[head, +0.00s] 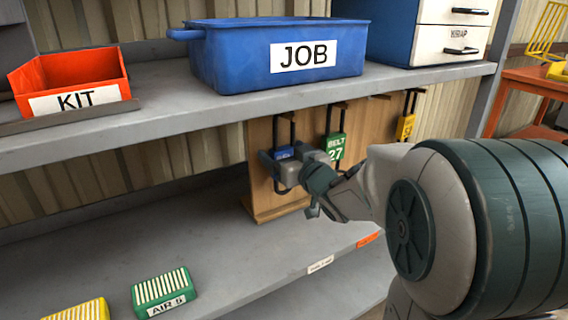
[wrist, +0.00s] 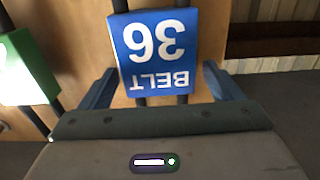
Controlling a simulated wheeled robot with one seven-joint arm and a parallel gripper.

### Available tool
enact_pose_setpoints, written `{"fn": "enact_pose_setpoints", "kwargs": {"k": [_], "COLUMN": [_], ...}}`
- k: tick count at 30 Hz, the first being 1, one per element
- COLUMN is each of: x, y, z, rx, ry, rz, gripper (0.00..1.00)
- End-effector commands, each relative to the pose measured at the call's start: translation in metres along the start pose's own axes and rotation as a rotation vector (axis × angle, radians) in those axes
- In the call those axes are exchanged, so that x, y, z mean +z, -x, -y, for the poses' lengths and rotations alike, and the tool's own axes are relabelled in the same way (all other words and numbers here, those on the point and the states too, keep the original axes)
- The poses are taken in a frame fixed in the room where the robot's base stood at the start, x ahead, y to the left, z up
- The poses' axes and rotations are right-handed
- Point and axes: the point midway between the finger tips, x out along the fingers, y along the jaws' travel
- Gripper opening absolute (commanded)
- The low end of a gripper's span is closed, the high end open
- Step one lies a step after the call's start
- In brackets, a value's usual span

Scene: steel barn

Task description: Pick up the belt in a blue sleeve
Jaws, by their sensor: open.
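The belt in a blue sleeve (wrist: 155,50) hangs in front of a wooden board; its sleeve reads "BELT 36", upside down in the wrist view. In the head view only a small part of the blue sleeve (head: 284,152) shows behind my gripper. My gripper (wrist: 155,85) is open, with one finger on each side of the sleeve's lower part in the wrist picture. I see gaps beside the sleeve, and cannot tell how deep the fingers reach. Black belt strands show above and below the sleeve.
A belt in a green sleeve (head: 335,147) hangs to the right, and one in a yellow sleeve (head: 405,127) farther right. The wooden board (head: 262,200) stands under the upper shelf (head: 150,108), which bears the blue JOB bin (head: 230,60). A green filter (head: 163,290) lies on the lower shelf.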

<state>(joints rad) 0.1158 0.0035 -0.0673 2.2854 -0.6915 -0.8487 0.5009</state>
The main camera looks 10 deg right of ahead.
Motion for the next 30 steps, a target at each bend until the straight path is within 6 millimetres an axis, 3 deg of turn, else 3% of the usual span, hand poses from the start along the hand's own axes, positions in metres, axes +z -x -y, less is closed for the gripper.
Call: {"fn": "enact_pose_setpoints", "kwargs": {"k": [8,14,30], "x": [-0.001,-0.001,-0.011], "y": [-0.004,-0.004,-0.004], "z": [0.0,0.0,0.0], "rx": [0.001,0.001,0.0], "ry": [0.0,0.0,0.0], "rz": [0.0,0.0,-0.001], "gripper": [0.85,0.35,0.35]}}
